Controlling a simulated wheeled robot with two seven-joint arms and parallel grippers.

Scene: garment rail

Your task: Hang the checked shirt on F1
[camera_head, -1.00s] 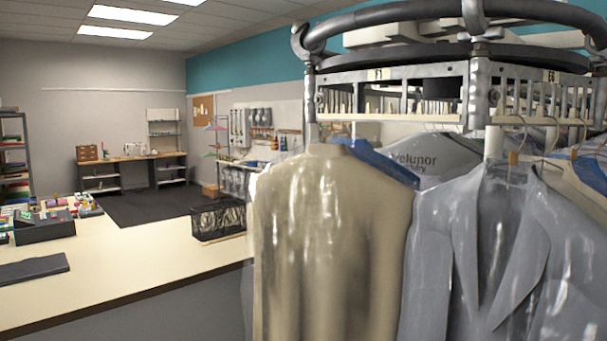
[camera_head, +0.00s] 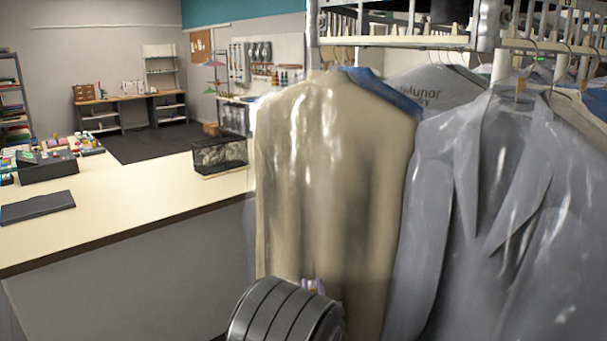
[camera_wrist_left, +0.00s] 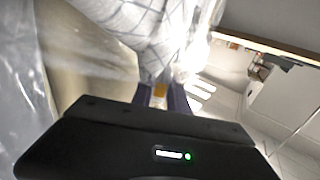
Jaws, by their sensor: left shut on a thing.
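The checked shirt (camera_wrist_left: 150,25), white with thin dark lines and under a clear cover, shows in the left wrist view just past my left gripper (camera_wrist_left: 163,97). The gripper is shut on a small orange-yellow piece at the shirt's neck end. In the head view, my left gripper (camera_head: 312,286) shows only as small purplish tips above the dark wrist, low in front of the beige garment. The shirt cannot be made out there. The slotted rail (camera_head: 395,40) crosses the top; its F1 label is out of view. My right gripper is not in view.
A covered beige garment (camera_head: 335,170) and a covered grey jacket (camera_head: 490,190) hang close together from the rail, with a blue garment (camera_head: 385,92) behind. A long counter (camera_head: 125,215) runs at left, with a black wire basket (camera_head: 220,157) near its far end.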

